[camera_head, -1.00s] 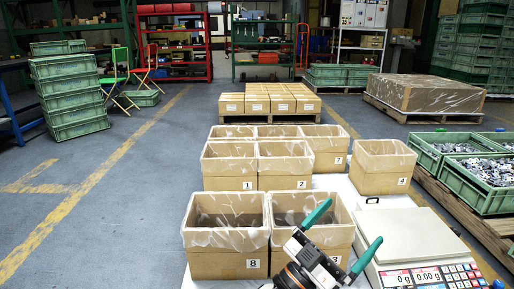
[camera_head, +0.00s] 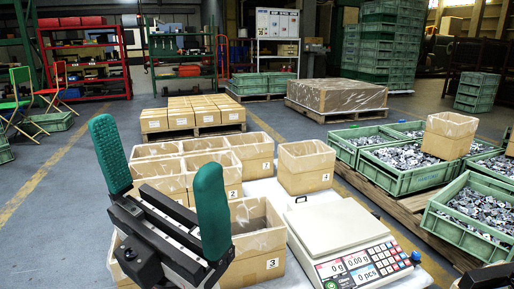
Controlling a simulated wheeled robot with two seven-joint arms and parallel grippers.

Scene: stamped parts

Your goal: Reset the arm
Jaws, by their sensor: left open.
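My left gripper (camera_head: 156,150) is in the lower left of the head view. Its two green fingers stand upright and wide apart, with nothing between them. It is in front of the open cardboard boxes and hides part of the near ones. The box marked 3 (camera_head: 262,270) is just right of the gripper, and the box marked 2 (camera_head: 231,192) is behind it. A box marked 4 (camera_head: 306,183) stands apart on the white table top. My right gripper cannot be made out; only a dark part shows in the bottom right corner.
A weighing scale (camera_head: 335,224) stands right of the boxes, with zero readings. Green crates (camera_head: 403,183) of metal parts sit on a pallet at right; an open cardboard box (camera_head: 449,136) rests among them. Closed boxes (camera_head: 192,120) stand behind.

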